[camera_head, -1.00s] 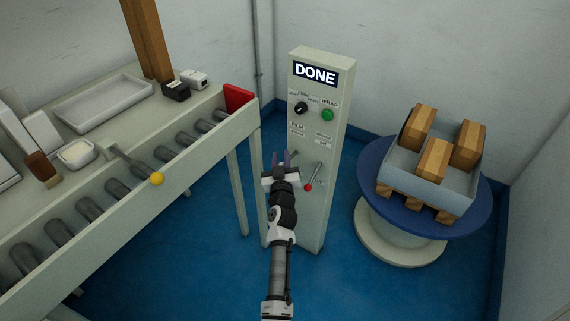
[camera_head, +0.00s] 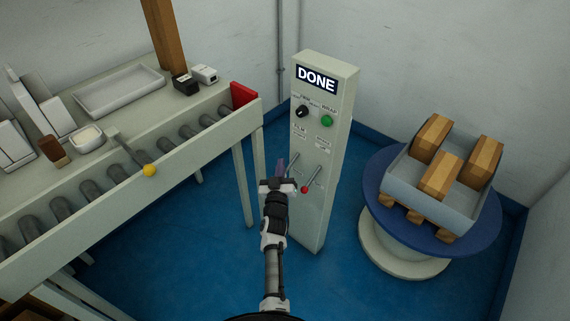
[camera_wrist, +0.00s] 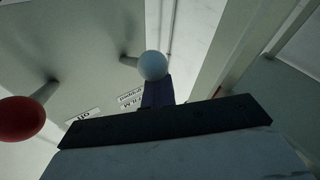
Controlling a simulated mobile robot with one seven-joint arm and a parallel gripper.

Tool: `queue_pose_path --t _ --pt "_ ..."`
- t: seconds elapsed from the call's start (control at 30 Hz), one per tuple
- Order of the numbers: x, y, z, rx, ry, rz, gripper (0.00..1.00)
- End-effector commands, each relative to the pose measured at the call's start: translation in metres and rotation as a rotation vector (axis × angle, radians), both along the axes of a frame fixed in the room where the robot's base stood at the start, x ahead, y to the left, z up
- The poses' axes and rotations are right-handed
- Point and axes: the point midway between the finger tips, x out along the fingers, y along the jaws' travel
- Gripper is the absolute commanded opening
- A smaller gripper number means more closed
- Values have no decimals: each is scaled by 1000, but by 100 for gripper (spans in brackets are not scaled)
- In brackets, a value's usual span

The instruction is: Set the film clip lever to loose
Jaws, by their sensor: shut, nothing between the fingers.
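The film clip lever is the left lever on the grey control post (camera_head: 323,222). Its white ball knob (camera_wrist: 152,65) shows in the wrist view, and part of its thin rod (camera_head: 294,158) shows in the head view. My gripper (camera_head: 280,168) is shut and empty, in front of the post's left side. In the wrist view its purple fingers (camera_wrist: 157,92) are right by the white knob, which overlaps their tips. I cannot tell whether they touch. In the head view my gripper hides the knob. A small FILM label (camera_head: 299,130) sits above this lever.
A second lever with a red knob (camera_head: 304,189) stands close on the right. Above are a black dial (camera_head: 302,111), a green button (camera_head: 326,121) and a DONE display (camera_head: 316,79). A roller conveyor (camera_head: 213,152) is left; a blue turntable (camera_head: 375,190) with a loaded crate is right.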

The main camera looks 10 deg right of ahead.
Motion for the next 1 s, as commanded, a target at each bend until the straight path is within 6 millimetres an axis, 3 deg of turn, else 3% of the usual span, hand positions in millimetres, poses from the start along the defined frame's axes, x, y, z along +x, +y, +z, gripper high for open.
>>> queue_pose_path --t 0.03,0.37,0.73,0.87,1.0 --pt "-2 -5 -2 1 3 -8 3" --pt "0 -2 2 -1 -3 -4 45" --pt "-6 1 3 -2 -5 -3 45" --pt "-23 6 0 -2 -1 -1 45" --pt "-52 15 -6 -2 2 -1 45"
